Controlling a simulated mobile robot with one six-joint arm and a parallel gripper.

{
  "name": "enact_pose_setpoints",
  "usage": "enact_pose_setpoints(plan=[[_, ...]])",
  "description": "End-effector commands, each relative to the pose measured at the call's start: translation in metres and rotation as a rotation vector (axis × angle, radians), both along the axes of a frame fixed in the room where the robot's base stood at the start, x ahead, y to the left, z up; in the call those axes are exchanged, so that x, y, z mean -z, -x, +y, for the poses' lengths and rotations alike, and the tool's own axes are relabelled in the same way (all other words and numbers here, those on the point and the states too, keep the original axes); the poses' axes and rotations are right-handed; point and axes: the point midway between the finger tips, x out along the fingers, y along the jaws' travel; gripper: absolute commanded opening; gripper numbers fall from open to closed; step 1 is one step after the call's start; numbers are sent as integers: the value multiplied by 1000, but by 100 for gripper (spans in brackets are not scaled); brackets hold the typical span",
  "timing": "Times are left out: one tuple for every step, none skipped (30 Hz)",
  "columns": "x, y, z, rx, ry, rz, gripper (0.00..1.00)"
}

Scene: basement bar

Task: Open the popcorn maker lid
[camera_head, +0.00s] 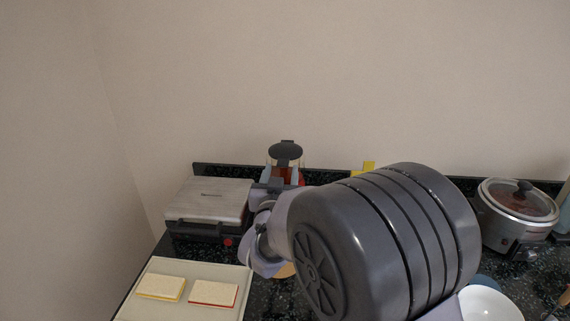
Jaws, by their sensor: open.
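What looks like the popcorn maker (285,174) stands at the back of the counter against the wall, with a red body. Its dark lid (286,151) sits on top; whether it is closed cannot be told. My gripper (283,181) is in front of it, with pale fingers that seem to lie on either side of the red body. The gripper is open, and I cannot tell whether it touches the maker. My arm and wrist hide the maker's lower part and much of the counter to its right.
A grill press (208,201) with a metal top stands left of the maker. A pale tray (199,272) with two flat slabs lies in front. A glass-lidded cooker (514,215) and a white bowl (487,303) are at right. A yellow item (367,167) shows behind my arm.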

Motion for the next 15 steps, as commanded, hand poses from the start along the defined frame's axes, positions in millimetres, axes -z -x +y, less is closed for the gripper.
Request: enact_pose_setpoints(plan=[[0,-8,0,1,0,-2,51],[1,-12,-1,1,-1,-1,51],[0,-17,-1,1,-1,-1,51],[0,-19,-1,1,-1,-1,51],[0,-21,-1,0,0,-1,51],[0,-23,-1,-1,0,0,51],[0,-24,-1,-1,0,0,51],[0,-25,-1,-1,0,0,51],[0,-26,-1,-1,0,-1,51],[0,-26,0,-1,0,0,51],[0,-26,-1,-1,0,0,51],[0,-25,0,-1,0,0,51],[0,-25,-1,-1,0,0,51],[0,-25,-1,-1,0,0,51],[0,-25,-1,-1,0,0,45]])
